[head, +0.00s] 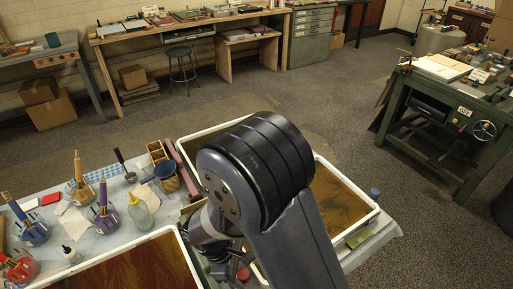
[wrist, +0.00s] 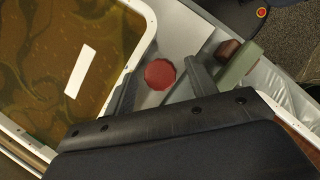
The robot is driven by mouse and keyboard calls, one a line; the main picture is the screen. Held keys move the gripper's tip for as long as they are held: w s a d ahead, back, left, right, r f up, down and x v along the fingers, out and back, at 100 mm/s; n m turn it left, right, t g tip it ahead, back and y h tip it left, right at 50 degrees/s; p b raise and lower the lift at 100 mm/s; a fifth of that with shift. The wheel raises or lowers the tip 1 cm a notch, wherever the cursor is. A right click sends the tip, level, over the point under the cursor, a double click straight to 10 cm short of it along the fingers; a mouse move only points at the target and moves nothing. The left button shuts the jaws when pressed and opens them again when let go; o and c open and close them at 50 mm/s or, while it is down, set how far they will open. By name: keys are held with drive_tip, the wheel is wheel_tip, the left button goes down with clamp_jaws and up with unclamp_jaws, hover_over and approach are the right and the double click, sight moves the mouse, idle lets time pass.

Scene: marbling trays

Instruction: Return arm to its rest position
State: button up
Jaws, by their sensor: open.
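My gripper (wrist: 160,70) shows in the wrist view with its two fingers apart and nothing held between them. A round red lid-like object (wrist: 159,74) lies on the table beyond the gap between the fingers. It also shows in the head view (head: 243,274), beside my arm. In the head view my arm covers the middle of the picture and mostly hides the gripper. The gripper is over the table beside a white-rimmed marbling tray (wrist: 150,22) of amber liquid.
A green block (wrist: 238,66) and a brown block (wrist: 227,50) lie right of the fingers. In the head view, pots with tools (head: 105,220), a yellow-capped bottle (head: 139,214) and another tray (head: 188,262) crowd the table's left. The floor (head: 330,95) beyond is clear.

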drive_tip(key=m, duration=0.2)
drive_tip(key=m+g+p, duration=0.1)
drive_tip(key=m, duration=0.1)
drive_tip(key=shift+w+d+r+m+g+y, duration=0.1)
drive_tip(key=shift+w+m+g+y, duration=0.05)
drive_tip(key=shift+m+g+y, duration=0.15)
drive_tip(key=m+g+y+p, duration=0.1)
drive_tip(key=m, duration=0.3)
drive_tip(key=shift+d+r+p, duration=0.1)
drive_tip(key=shift+p, duration=0.25)
drive_tip(key=m+y+p, duration=0.1)
drive_tip(key=m, duration=0.1)
drive_tip(key=m+g+p, duration=0.1)
drive_tip(key=m, duration=0.1)
drive_tip(key=shift+w+d+m+y, duration=0.1)
drive_tip(key=shift+m+y, duration=0.2)
drive_tip(key=shift+y, duration=0.1)
drive_tip(key=shift+f+m+y+p, duration=0.2)
drive_tip(key=shift+m+y+p, duration=0.25)
drive_tip(key=shift+m, duration=0.75)
